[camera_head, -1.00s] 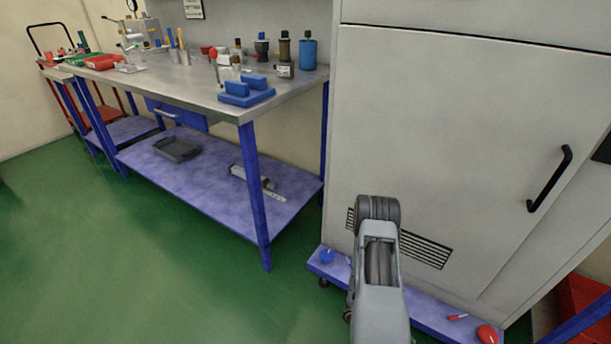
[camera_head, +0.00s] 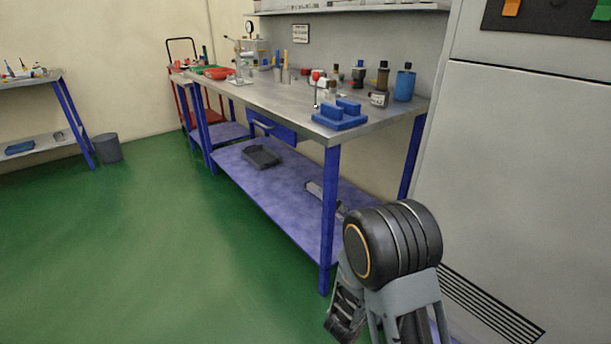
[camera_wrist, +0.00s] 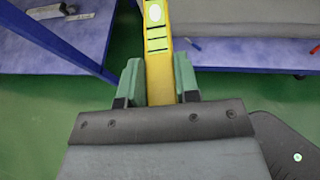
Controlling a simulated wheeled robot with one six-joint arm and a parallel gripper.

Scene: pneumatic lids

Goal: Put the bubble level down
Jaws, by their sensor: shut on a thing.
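The yellow bubble level (camera_wrist: 157,62) is between the two green fingers of my gripper (camera_wrist: 158,82) in the wrist view. My gripper is shut on it. The level points away from the gripper, with its pale vial near the top edge of the picture; its far end is out of view. It is held above the green floor. In the head view my arm is at the lower right, and the level cannot be made out there.
A metal workbench (camera_head: 285,100) with blue legs carries bottles, a blue block holder (camera_head: 341,117) and red and green trays. A grey cabinet (camera_head: 530,180) stands right. Green floor (camera_head: 150,250) is clear at left.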

